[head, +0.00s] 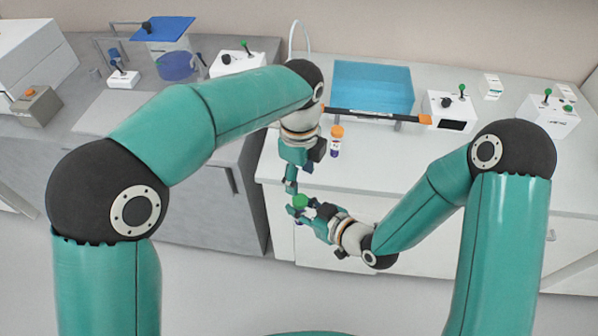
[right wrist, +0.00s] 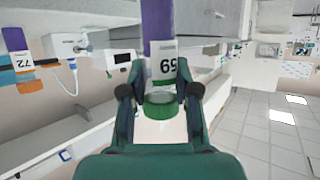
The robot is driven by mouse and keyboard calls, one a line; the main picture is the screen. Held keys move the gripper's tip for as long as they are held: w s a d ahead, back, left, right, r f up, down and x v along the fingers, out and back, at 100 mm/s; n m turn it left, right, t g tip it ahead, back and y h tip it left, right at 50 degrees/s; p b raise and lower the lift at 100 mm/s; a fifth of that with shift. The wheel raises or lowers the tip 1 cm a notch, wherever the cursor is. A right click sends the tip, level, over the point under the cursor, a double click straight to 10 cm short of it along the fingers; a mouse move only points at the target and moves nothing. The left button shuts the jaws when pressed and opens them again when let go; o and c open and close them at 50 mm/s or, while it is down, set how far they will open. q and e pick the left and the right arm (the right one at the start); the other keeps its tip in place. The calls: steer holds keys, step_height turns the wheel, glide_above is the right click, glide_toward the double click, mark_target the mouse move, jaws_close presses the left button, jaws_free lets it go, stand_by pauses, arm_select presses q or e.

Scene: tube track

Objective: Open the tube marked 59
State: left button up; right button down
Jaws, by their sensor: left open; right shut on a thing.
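A purple tube (right wrist: 157,28) with a green cap (right wrist: 160,107) and a white label stands between the fingers of my right gripper (right wrist: 160,90). In the head view the same green cap (head: 300,201) shows at my right gripper (head: 306,208), off the bench's front edge. My right gripper is shut on this tube. My left gripper (head: 291,186) is open and points down just above the green cap; contact is unclear. The cap is on the tube.
An orange-capped tube (head: 335,141) marked 72 stands upright on the bench (head: 440,170), close behind my left gripper. A blue bin (head: 372,90), a dark bar (head: 375,116) and white devices with green knobs (head: 452,108) stand farther back.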

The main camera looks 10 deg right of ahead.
mark_target(300, 199)
arm_select(q)
step_height(300, 199, down, 8)
steer(key=shift+r, duration=0.2)
stand_by(0.3)
